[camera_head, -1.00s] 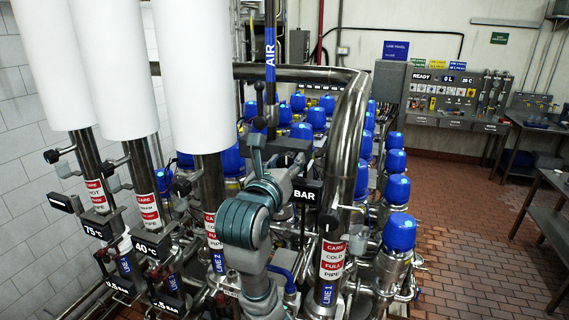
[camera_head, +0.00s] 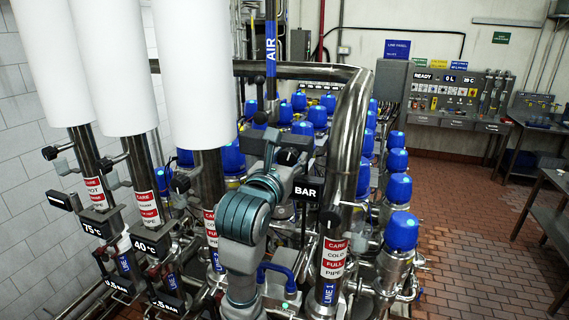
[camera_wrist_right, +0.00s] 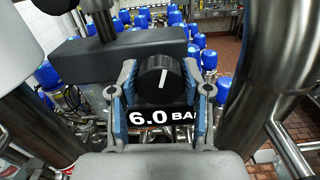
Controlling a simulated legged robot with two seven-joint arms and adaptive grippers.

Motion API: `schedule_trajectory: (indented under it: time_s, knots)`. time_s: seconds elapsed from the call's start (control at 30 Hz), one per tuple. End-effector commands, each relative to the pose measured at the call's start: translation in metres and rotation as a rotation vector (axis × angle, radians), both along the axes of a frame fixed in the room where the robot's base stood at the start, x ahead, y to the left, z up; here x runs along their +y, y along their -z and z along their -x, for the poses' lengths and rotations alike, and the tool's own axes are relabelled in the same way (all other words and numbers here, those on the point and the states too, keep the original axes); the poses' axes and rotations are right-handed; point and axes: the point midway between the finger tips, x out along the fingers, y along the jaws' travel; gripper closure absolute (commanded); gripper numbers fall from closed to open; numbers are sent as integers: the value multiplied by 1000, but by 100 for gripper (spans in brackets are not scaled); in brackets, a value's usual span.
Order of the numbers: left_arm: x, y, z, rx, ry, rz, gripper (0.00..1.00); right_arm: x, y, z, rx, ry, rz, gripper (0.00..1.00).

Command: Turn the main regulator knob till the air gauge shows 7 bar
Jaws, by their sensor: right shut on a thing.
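The black main regulator knob (camera_wrist_right: 162,80) has a white mark that points almost straight up, in the right wrist view. My right gripper (camera_wrist_right: 162,92) is shut on it, one finger on each side. Below the knob the air gauge display (camera_wrist_right: 160,116) reads 6.0, with the unit partly covered by a finger. In the head view my right gripper (camera_head: 285,147) is upright in front of the pipes and hides the knob. Only the word BAR of the display (camera_head: 308,191) shows there. My left gripper is not in view.
A thick steel pipe (camera_head: 345,130) arches close to the right of my gripper. White-wrapped pipes (camera_head: 192,75) stand to the left. Many blue-capped valves (camera_head: 401,231) fill the space behind. A line panel (camera_head: 447,96) is at the back wall, with open tiled floor (camera_head: 463,250) at right.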

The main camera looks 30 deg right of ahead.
Motion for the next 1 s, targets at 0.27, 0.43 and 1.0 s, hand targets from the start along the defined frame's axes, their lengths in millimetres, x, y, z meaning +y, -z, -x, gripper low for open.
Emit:
schedule_trajectory:
  time_s: [0.27,0.43,1.0]
  knots:
    - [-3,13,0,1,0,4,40,-1,7,-2,-162,-1,-158,87]
    - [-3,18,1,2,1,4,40,-1,7,-2,-250,0,-232,87]
    - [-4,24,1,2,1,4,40,-1,5,-2,-367,0,-331,87]
